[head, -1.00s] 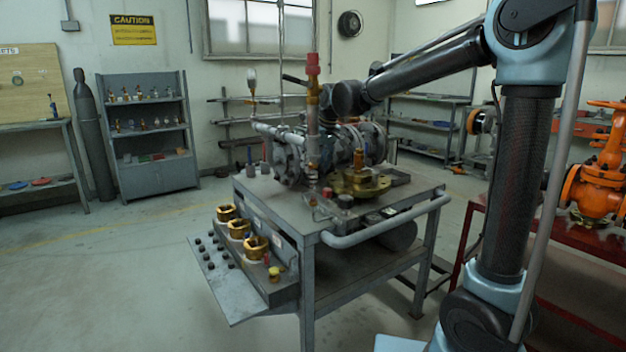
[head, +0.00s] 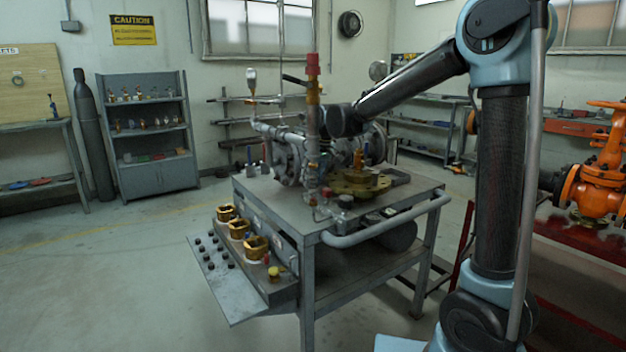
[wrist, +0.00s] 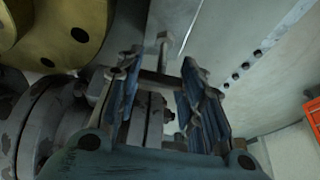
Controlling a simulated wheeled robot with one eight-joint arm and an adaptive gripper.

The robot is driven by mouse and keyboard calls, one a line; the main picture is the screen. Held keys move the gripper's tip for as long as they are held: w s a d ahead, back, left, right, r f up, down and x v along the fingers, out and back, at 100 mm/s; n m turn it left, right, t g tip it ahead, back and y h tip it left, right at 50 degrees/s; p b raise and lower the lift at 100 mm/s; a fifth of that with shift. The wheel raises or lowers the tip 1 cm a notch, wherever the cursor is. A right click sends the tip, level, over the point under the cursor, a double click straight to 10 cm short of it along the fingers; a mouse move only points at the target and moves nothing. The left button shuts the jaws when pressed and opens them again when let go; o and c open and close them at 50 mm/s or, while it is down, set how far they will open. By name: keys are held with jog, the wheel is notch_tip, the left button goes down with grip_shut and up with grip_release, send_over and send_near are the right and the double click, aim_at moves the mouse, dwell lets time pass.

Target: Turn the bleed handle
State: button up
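The valve assembly (head: 292,158) lies on a grey cart in the head view, with a red-capped upright pipe (head: 312,90) at its front. My gripper (wrist: 162,95) shows in the wrist view with its two dark blue fingers apart, beside grey bolted flanges (wrist: 45,115). A grey T-shaped piece (wrist: 163,42) stands beyond and between the fingertips, and a short bar lies across the gap. I cannot tell whether this piece is the bleed handle or whether a finger touches it. In the head view, the gripper is largely hidden among the valve parts.
The grey cart (head: 270,193) has a rail at its right front and brass fittings (head: 239,229) on a lower front shelf. A yellow-brass flange (head: 357,184) lies on its top. An orange valve (head: 592,187) stands on a red bench at right. Floor at left is clear.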

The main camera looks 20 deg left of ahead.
jog(key=shift+c, duration=0.8)
jog(key=n+g, duration=0.1)
jog(key=n, duration=0.1)
jog(key=shift+w+n, duration=0.15)
jog(key=shift+n, duration=0.25)
jog(key=n+g, duration=0.1)
jog(key=n, duration=0.1)
jog(key=n+g, duration=0.1)
jog(key=n, duration=0.2)
jog(key=shift+y, duration=0.4)
jog(key=n+g, duration=0.1)
jog(key=n, duration=0.3)
jog(key=shift+n+g, duration=0.4)
jog(key=shift+n+g+h, duration=0.6)
jog(key=shift+n, duration=1.3)
